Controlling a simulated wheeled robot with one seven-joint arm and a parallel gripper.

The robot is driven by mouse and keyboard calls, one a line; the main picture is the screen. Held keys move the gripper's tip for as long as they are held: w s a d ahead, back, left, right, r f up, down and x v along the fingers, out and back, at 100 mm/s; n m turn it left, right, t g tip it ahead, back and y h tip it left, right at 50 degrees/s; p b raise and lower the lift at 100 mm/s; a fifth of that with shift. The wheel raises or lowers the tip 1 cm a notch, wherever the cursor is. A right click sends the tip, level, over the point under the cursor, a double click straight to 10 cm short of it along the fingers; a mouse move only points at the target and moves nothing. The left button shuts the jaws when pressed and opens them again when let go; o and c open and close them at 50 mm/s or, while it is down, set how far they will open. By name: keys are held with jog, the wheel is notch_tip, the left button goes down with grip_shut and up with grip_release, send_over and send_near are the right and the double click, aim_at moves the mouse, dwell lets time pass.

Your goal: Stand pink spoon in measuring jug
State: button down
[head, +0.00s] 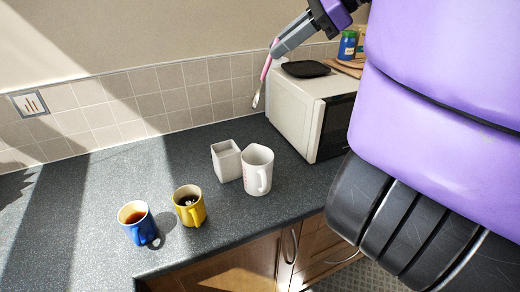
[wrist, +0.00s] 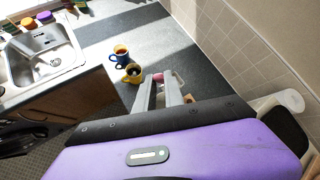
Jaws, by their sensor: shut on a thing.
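The pink spoon (head: 265,72) hangs in the air with its pink handle up and its metallic end down, slightly tilted. My gripper (head: 277,49) is shut on its handle near the top. In the wrist view a bit of pink (wrist: 157,77) shows between the tips of my gripper (wrist: 160,84). The white measuring jug (head: 257,173) stands upright on the counter, its handle toward the front and small reddish marks on its side. The spoon is above and apart from it, further back in the head view. I cannot make out the jug in the wrist view.
A square whitish pot (head: 226,163) stands close beside the jug's left. A yellow mug (head: 189,207) and a blue mug (head: 137,224), both with dark drink, stand front left. A microwave (head: 305,108) with a black tray (head: 306,69) on top is at right. The counter's left (head: 80,215) is clear.

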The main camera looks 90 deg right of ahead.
notch_tip(320, 180, down, 19)
jog(key=p, duration=0.3)
jog(key=c, duration=1.4)
grip_release()
jog(key=shift+c, duration=0.2)
jog(key=shift+s, duration=0.1)
jog(key=b+v, duration=0.4)
jog(key=v, duration=0.8)
